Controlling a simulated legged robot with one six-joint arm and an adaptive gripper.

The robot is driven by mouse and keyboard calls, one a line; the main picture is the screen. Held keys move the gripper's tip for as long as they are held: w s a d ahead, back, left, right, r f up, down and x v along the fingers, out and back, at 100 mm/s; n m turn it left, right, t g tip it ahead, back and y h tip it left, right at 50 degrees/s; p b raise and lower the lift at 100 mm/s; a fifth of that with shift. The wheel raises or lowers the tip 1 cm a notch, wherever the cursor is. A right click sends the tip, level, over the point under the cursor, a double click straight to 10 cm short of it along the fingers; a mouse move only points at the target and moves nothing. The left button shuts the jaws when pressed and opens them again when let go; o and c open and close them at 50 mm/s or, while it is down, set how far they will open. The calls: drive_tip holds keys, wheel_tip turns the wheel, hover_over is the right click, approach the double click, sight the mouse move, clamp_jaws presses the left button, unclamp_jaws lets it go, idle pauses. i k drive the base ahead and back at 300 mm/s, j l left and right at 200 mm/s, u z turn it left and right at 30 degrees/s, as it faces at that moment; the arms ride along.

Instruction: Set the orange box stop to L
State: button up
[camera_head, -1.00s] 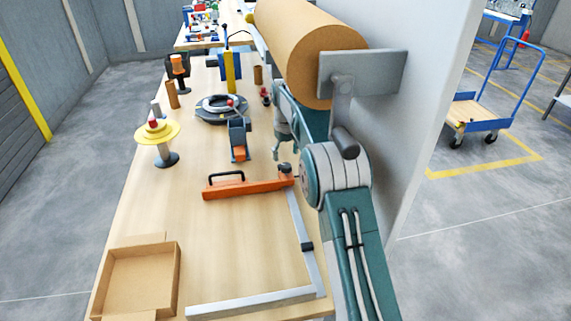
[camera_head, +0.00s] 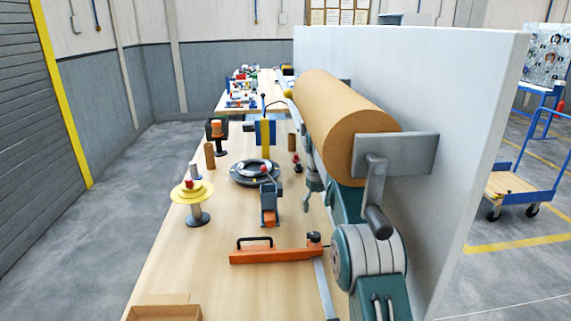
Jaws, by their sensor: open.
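The orange box stop (camera_head: 275,255) is a flat bar with a black handle on top and a dark knob at its right end. It lies across the wooden bench, its right end at the grey metal rail (camera_head: 323,290). No letter L is legible on the rail. My gripper (camera_head: 311,207) is beyond the stop, beside the bench's right side and below the paper roll. It is open, small in the picture and apart from the stop. My teal arm rises at the lower right. The rail's near part is cut off by the picture's bottom edge.
A brown paper roll (camera_head: 335,115) with a crank hangs over the right side by a white wall (camera_head: 430,80). An orange-tipped tape dispenser (camera_head: 269,203), a grey ring (camera_head: 255,172) and a yellow-disc stand (camera_head: 192,193) are farther back. A cardboard box (camera_head: 165,311) is front left.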

sight(269, 252)
drive_tip(key=k+j, duration=0.2)
drive_tip(key=j, duration=0.15)
drive_tip(key=k+j, duration=0.45)
drive_tip(key=j, duration=0.2)
